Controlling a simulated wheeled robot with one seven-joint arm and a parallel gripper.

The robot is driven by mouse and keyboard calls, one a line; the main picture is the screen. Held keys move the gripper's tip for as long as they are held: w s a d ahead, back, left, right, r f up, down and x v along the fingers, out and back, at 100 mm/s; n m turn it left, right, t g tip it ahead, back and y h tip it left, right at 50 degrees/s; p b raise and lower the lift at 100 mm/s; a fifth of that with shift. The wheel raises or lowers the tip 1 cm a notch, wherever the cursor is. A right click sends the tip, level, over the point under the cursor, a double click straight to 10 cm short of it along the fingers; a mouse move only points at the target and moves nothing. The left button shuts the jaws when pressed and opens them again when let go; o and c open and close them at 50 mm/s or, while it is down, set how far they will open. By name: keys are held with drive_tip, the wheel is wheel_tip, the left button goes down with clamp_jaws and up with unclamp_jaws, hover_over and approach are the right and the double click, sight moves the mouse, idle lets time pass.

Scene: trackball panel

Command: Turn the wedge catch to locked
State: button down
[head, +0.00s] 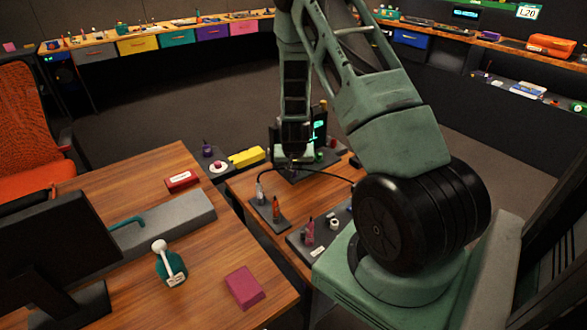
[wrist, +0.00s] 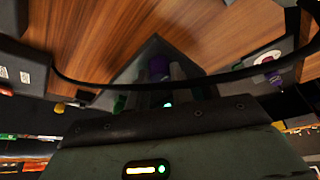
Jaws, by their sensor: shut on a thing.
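My gripper (head: 293,163) points down over the wooden panel desk in the head view, at a dark plate (head: 296,174). In the wrist view the same plate (wrist: 148,50) looks like a dark triangle with its point away from me. A purple piece (wrist: 159,68), which I take to be the wedge catch, stands on it between my gripper's grey fingers (wrist: 163,78). My gripper is shut on this piece. The wrist housing hides the near part, and I cannot read which way the catch is turned.
A black cable (head: 325,174) arcs across the panel desk near my gripper. The left desk (head: 215,245) holds a monitor.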

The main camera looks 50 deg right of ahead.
drive_tip(key=c, duration=1.2)
unclamp_jaws()
drive_tip(key=p+v, duration=0.1)
drive_tip(key=v, duration=1.6)
drive_tip(key=shift+a+r, duration=0.2)
drive_tip(key=s+a+r+n+y, duration=0.15)
drive_tip(key=a+n, duration=0.25)
drive_tip(key=a, duration=0.8)
drive_tip(key=a+r+n+y, duration=0.2)
drive_tip(key=a+n+y, duration=0.1)
drive_tip(key=a, duration=0.9)
drive_tip(key=s+a+r+n+g, duration=0.1)
drive_tip(key=s+a+r+n, duration=0.1)
drive_tip(key=s+a+n, duration=0.3)
drive_tip(key=s+a+r+n+g, duration=0.2)
drive_tip(key=s+a+n, duration=0.3)
drive_tip(key=s+a, duration=0.4)
drive_tip(key=s, duration=0.3)
drive_tip(key=shift+s+a+r+h, duration=0.2)
drive_tip(key=shift+a+r+h, duration=0.1)
drive_tip(key=shift+a+h, duration=0.1)
